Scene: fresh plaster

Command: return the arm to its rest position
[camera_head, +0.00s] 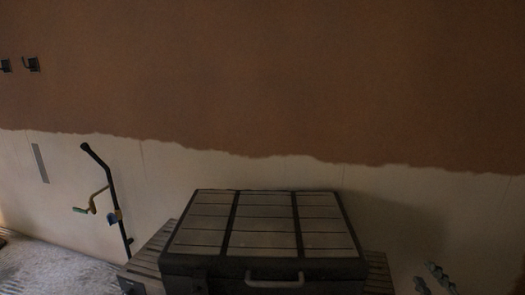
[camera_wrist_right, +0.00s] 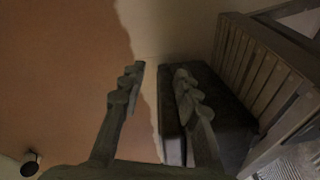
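My right gripper (camera_head: 432,275) shows at the bottom right of the head view, in front of the pale lower wall and to the right of a dark case. In the right wrist view its two fingers (camera_wrist_right: 158,80) stand apart with nothing between them, so it is open and empty. The upper part of the right arm is outside the head view. My left gripper and left arm are not in view.
A dark case (camera_head: 265,222) with a panelled lid and front handle sits on a slatted wooden base (camera_head: 146,264). A black pole-like tool (camera_head: 112,195) with a green grip leans against the wall (camera_head: 300,80), brown plaster above, pale below. Floor shows at left.

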